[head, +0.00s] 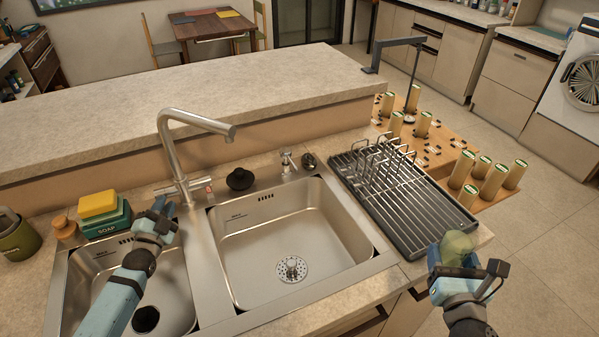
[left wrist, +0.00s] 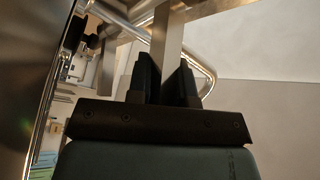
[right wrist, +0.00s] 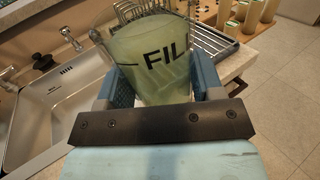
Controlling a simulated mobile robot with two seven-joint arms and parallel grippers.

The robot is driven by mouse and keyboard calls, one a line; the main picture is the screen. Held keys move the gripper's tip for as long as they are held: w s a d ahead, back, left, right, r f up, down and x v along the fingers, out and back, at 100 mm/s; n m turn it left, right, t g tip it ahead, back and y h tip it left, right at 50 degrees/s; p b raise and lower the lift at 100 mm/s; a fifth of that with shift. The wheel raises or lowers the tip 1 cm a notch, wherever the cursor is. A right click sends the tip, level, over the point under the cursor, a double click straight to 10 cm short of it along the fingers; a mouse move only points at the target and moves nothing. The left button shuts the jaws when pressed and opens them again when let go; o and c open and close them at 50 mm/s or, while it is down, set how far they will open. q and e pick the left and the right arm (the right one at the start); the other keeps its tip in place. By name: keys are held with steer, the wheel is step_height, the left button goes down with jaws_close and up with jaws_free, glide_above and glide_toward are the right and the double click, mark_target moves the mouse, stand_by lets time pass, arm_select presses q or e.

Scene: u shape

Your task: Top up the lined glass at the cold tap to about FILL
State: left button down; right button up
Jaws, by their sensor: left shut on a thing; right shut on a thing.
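The lined glass (right wrist: 150,62) is upright or slightly tilted in the right wrist view. It carries a black line and "FILL" lettering and holds cloudy yellow-green liquid; I cannot tell its exact level against the line. My right gripper (head: 462,268) is shut on the glass (head: 457,246), right of the sink and in front of the drying rack. The tap (head: 180,152) stands behind the sinks, its spout pointing right over the right basin. I see no water running. My left gripper (head: 160,212) is shut on a slim metal bar of the tap (left wrist: 167,45), partly hidden by its fingers.
The right basin (head: 285,250) is empty, with a drain in its floor. A black drying rack (head: 400,205) lies to its right. Soap and a sponge (head: 98,205) sit left. A black stopper (head: 240,179) and several cylinders (head: 492,182) stand behind and right.

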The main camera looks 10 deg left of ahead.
steer(key=shift+w, duration=0.1)
arm_select(q)
steer(key=c, duration=1)
jaws_free()
steer(key=shift+f, duration=0.1)
steer(key=shift+c, duration=0.2)
arm_select(e)
steer(key=shift+r+p, duration=0.95)
arm_select(q)
steer(key=v, duration=0.7)
steer(key=shift+s, duration=0.25)
arm_select(e)
steer(key=shift+r, duration=0.15)
